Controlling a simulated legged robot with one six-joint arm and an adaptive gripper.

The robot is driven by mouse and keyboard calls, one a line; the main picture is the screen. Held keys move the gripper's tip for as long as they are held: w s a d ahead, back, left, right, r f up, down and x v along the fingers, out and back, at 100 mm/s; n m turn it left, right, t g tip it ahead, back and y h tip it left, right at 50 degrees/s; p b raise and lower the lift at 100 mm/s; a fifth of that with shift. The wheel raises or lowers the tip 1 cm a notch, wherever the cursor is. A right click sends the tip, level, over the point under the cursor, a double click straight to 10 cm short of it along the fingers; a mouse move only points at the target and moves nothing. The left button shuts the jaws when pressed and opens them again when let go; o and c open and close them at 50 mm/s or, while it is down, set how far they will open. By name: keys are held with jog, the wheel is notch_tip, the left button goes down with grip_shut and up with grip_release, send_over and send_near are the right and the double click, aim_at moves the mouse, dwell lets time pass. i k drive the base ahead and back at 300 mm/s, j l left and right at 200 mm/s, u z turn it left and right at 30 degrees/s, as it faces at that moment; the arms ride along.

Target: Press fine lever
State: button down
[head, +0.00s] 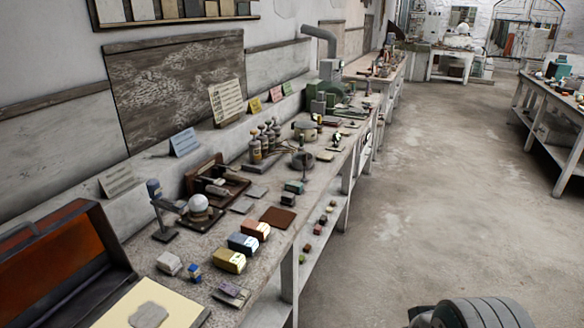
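A long workbench (262,215) runs along the left wall. A row of small upright posts with round knobs (265,138) stands midway along it. A thin upright rod with a dark knob (305,140) stands nearer the bench's right edge. I cannot tell which of these, if any, is the fine lever; labels are too small to read. A white sphere (199,203) sits on a dark stand at the near part of the bench.
Yellow, blue and orange boxes (242,244) lie near the bench's front edge. An open case with an orange lining (50,265) is at the near left. The concrete floor (430,180) is clear up to another table (553,125) at right.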

aim_at(219, 181)
jog(key=i+l+z, duration=0.25)
jog(key=i, duration=0.2)
jog(key=i+l+z, duration=0.25)
jog(key=i, duration=0.25)
jog(key=i+u, duration=0.6)
jog(key=u, duration=0.2)
jog(key=i+l+u, duration=0.1)
jog(key=i+u, duration=0.15)
jog(key=u, duration=0.15)
jog(key=i+u, duration=0.2)
jog(key=u, duration=0.2)
jog(key=i+u, duration=0.25)
jog(key=u, duration=0.15)
jog(key=i+l+u, duration=0.1)
jog(key=u, duration=0.25)
jog(key=i+l+u, duration=0.2)
jog(key=u, duration=0.2)
jog(key=i, duration=0.1)
